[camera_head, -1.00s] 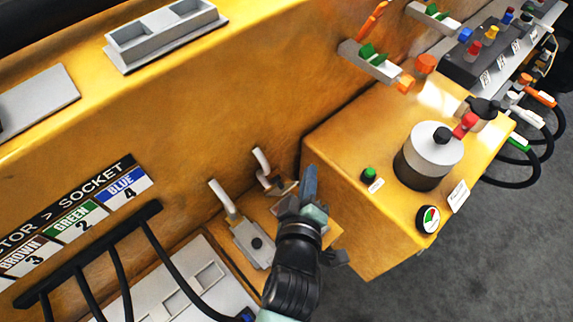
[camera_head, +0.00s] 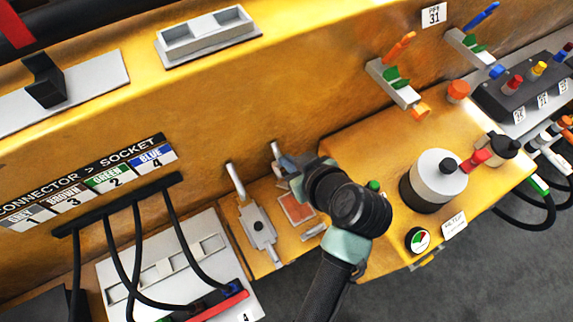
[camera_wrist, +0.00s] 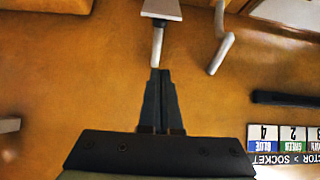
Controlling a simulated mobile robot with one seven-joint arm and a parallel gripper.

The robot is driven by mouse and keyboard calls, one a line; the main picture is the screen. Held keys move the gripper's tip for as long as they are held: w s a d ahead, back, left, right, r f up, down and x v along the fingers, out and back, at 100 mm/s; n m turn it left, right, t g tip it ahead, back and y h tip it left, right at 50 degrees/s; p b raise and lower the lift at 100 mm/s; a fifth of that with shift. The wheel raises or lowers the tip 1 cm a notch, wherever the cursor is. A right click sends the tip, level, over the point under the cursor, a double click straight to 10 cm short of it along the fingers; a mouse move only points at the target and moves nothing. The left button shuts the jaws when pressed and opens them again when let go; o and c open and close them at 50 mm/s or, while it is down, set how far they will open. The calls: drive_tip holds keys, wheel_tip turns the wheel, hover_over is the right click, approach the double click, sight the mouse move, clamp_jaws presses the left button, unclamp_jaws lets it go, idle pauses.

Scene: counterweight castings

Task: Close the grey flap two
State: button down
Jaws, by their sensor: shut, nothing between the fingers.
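Two pale grey bent handles rise from the yellow ledge. The left one (camera_head: 236,178) joins a grey flap (camera_head: 258,228) lying flat on the ledge. The right handle (camera_head: 275,149) seems to belong to grey flap two; its plate is mostly hidden by my wrist in the head view. A reddish-brown patch (camera_head: 297,207) shows bare below it. In the wrist view, a pale plate (camera_wrist: 161,8) with a handle (camera_wrist: 157,45) stands just beyond my fingertips. My gripper (camera_wrist: 160,72) is shut and empty, its tips close to that handle's end; I cannot tell whether they touch.
A yellow box with a grey-and-black cylinder (camera_head: 432,178) and a green button stands close on the right. Black cables (camera_head: 140,250) hang at the left below a connector label (camera_head: 90,180). The yellow wall rises behind the handles.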

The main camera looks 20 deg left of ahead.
sight(285, 174)
drive_tip(key=p+x, duration=0.1)
drive_tip(key=x, duration=0.6)
drive_tip(key=shift+w+a+f, duration=0.2)
drive_tip(key=shift+f, duration=0.05)
drive_tip(key=shift+s+d+f+p, duration=0.3)
drive_tip(key=shift+s+d+p, duration=0.05)
drive_tip(key=shift+d, duration=0.15)
drive_tip(key=shift+s+d+f+p, duration=0.25)
drive_tip(key=shift+s+d+p, duration=0.1)
drive_tip(key=shift+d, duration=0.2)
drive_tip(key=shift+s+d+f, duration=0.3)
drive_tip(key=shift+s+d, duration=0.05)
drive_tip(key=shift+d, duration=0.1)
drive_tip(key=shift+f, duration=0.1)
drive_tip(key=shift+d+f, duration=0.1)
